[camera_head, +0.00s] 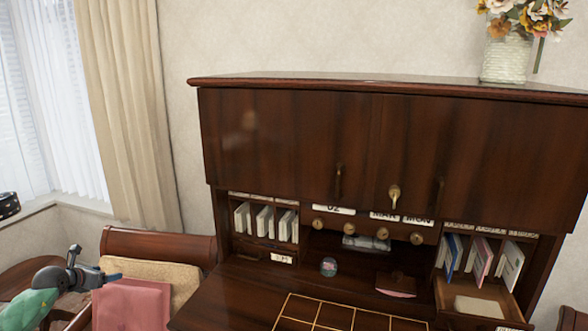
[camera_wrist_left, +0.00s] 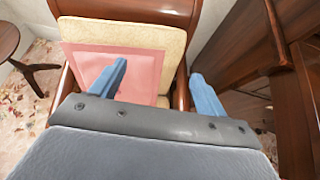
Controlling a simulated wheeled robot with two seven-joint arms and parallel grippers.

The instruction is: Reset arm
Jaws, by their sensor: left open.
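My left gripper (camera_head: 94,277) is at the lower left of the head view, in front of the chair beside the desk. In the left wrist view its two blue fingers (camera_wrist_left: 158,88) are spread apart with nothing between them. Behind them are the chair's pink cushion (camera_wrist_left: 98,66) and cream cushion (camera_wrist_left: 132,36). The dark wooden desk (camera_head: 220,300) fills the middle and right of the head view, apart from the gripper. My right gripper is in neither view.
The wooden chair (camera_head: 150,243) stands left of the desk, with a small round table (camera_head: 22,274) at the far left. The desk has letters (camera_head: 262,221) in slots, a small glass globe (camera_head: 328,266) and an open drawer (camera_head: 480,307). A flower vase (camera_head: 505,60) stands on top.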

